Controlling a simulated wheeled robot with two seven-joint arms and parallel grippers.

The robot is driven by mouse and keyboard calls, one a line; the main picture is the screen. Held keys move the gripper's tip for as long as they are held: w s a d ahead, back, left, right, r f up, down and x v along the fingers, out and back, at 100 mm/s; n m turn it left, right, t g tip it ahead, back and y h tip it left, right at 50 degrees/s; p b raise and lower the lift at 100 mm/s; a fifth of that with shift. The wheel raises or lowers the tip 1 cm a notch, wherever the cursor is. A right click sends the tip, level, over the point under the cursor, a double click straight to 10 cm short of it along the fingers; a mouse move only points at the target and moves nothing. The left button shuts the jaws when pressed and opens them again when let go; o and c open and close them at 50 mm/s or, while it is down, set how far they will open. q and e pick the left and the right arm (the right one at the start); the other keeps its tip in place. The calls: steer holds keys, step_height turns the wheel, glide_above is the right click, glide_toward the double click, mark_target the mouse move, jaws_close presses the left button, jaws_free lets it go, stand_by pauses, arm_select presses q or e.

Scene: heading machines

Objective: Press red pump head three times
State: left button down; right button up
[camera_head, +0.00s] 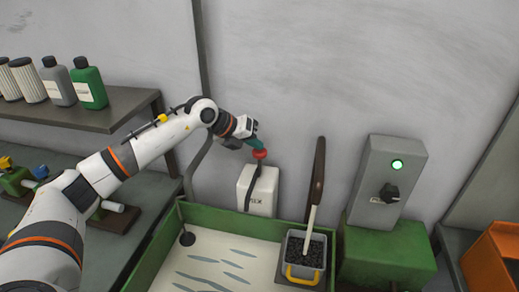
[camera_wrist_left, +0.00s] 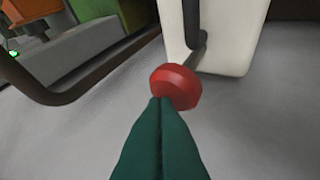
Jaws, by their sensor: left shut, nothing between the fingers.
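The red pump head (camera_head: 260,154) sits on top of a white bottle (camera_head: 262,190) that stands behind the green-rimmed tray. My left gripper (camera_head: 256,147) is right at the pump head, coming in from the upper left. In the left wrist view the red pump head (camera_wrist_left: 175,87) is at the tips of my shut green fingers (camera_wrist_left: 160,105), which look to touch it or nearly so; nothing is between them. The white bottle (camera_wrist_left: 225,35) shows behind it with a dark tube. My right gripper is not in view.
A green tray (camera_head: 150,258) with a pale bottom lies in front of the bottle. A grey bin (camera_head: 292,245) with dark granules and a brush stands to the right. A control box (camera_head: 400,160) with a lit green lamp stands farther right. A shelf (camera_head: 120,105) with bottles is at left.

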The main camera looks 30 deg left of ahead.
arm_select(q)
steer(key=shift+s+f+b, duration=0.1)
steer(key=shift+f+b, duration=0.4)
steer(key=shift+f, duration=0.4)
stand_by(0.6)
steer(key=shift+r+p, duration=1.05)
steer(key=shift+r, duration=0.65)
steer(key=shift+r+p, duration=1.7)
steer(key=shift+r, duration=0.9)
steer(key=shift+f, duration=0.1)
